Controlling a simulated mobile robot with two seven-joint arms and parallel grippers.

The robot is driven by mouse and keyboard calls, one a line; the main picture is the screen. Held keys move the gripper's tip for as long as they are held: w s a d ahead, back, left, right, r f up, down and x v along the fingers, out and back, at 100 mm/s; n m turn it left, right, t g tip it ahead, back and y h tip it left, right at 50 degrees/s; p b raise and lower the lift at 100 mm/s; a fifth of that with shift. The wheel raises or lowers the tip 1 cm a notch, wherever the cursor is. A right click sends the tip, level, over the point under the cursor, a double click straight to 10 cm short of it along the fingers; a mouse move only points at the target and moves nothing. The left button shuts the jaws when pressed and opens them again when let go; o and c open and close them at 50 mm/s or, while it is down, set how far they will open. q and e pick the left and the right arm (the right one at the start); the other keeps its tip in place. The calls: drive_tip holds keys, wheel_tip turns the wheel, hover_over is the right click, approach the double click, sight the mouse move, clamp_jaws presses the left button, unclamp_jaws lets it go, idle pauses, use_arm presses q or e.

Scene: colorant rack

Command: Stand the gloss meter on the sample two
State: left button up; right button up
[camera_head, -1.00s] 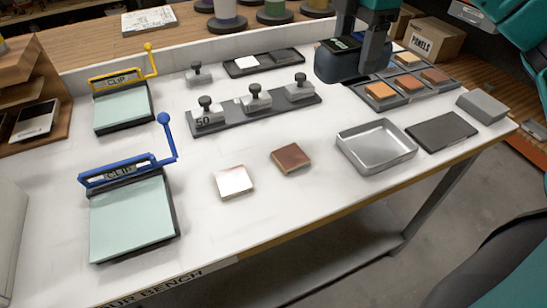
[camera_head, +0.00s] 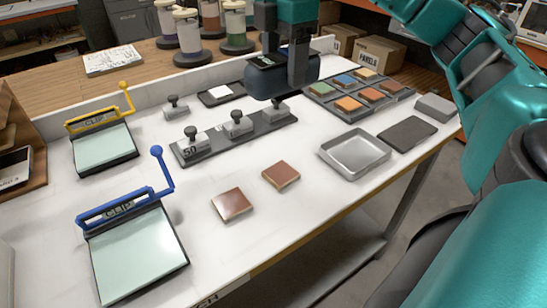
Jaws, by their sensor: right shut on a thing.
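My right gripper (camera_head: 282,65) is shut on the gloss meter (camera_head: 268,84), a dark blue block with a rounded lower body and a small display on top. It appears upright, in front of the far bench edge and above the right end of the weight rack; its exact height is hard to tell. Two square sample tiles lie on the white bench: a glossy reddish-brown one (camera_head: 232,204) and a brown one (camera_head: 281,175). I see no number on either, so I cannot tell which is sample two. Both tiles are uncovered. My left gripper is not in view.
The weight rack (camera_head: 213,147) stands behind the tiles. A metal tray (camera_head: 355,154) and a dark flat plate (camera_head: 407,134) lie to the right. Blue (camera_head: 136,250) and yellow (camera_head: 104,148) clipboards are at left. The bench around the tiles is clear.

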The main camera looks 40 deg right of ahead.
drive_tip(key=shift+f, duration=0.55)
drive_tip(key=shift+f+b, duration=2.4)
drive_tip(key=shift+f, duration=7)
drive_tip(key=shift+f, duration=0.1)
drive_tip(key=o, duration=1.4)
wheel_tip(320, 180, up, 12)
drive_tip(key=p, duration=0.3)
